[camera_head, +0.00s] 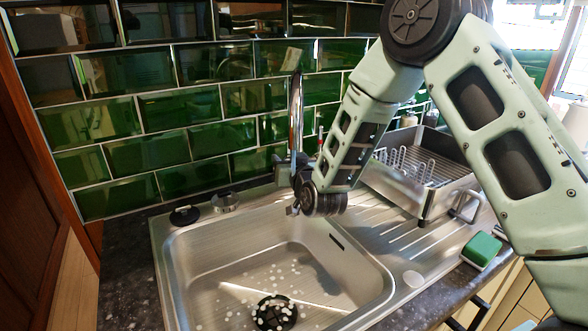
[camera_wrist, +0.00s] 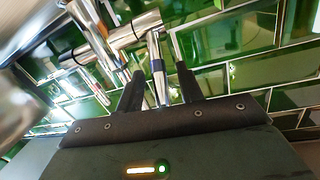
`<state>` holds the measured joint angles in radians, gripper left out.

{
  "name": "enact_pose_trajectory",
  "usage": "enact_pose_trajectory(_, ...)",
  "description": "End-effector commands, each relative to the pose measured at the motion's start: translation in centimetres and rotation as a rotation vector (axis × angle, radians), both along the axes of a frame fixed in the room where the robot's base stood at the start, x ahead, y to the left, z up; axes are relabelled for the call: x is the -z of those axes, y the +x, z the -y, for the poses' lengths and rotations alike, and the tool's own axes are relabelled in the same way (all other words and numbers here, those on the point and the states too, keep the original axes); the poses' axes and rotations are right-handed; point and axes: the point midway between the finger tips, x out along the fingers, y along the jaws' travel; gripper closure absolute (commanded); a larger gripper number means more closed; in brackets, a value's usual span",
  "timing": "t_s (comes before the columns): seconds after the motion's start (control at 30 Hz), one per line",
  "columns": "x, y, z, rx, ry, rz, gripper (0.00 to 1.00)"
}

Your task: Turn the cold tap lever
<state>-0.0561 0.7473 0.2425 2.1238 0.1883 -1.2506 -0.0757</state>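The chrome tap (camera_wrist: 122,38) fills the upper left of the wrist view. Its spout (camera_head: 296,115) rises in front of the green tiles in the head view. The cold tap lever (camera_wrist: 158,82), a chrome rod with a blue band, points down between the two dark fingers of my gripper (camera_wrist: 159,70). The fingers are open, with gaps visible on both sides of the lever. In the head view my wrist covers the tap's base, and the cold lever cannot be made out. A thin upright rod with a red mark (camera_head: 320,140) shows right of the spout.
The steel sink (camera_head: 185,255) lies below, with a black strainer (camera_head: 275,312) and white specks in its basin. A dish rack (camera_head: 425,190) stands on the drainer at right. A green sponge (camera_head: 482,249) lies on the front right counter. The tiled wall (camera_head: 190,145) is close behind the tap.

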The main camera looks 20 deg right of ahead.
Motion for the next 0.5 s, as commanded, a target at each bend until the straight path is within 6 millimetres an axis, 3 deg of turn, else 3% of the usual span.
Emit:
enact_pose_trajectory(0.17, 0.0, -2.5, 0.1, -0.001, 0.000, -0.001, 0.63)
enact_pose_trajectory(0.5, -0.5, -9.8, 0.6, -0.002, -0.001, 0.001, 0.63)
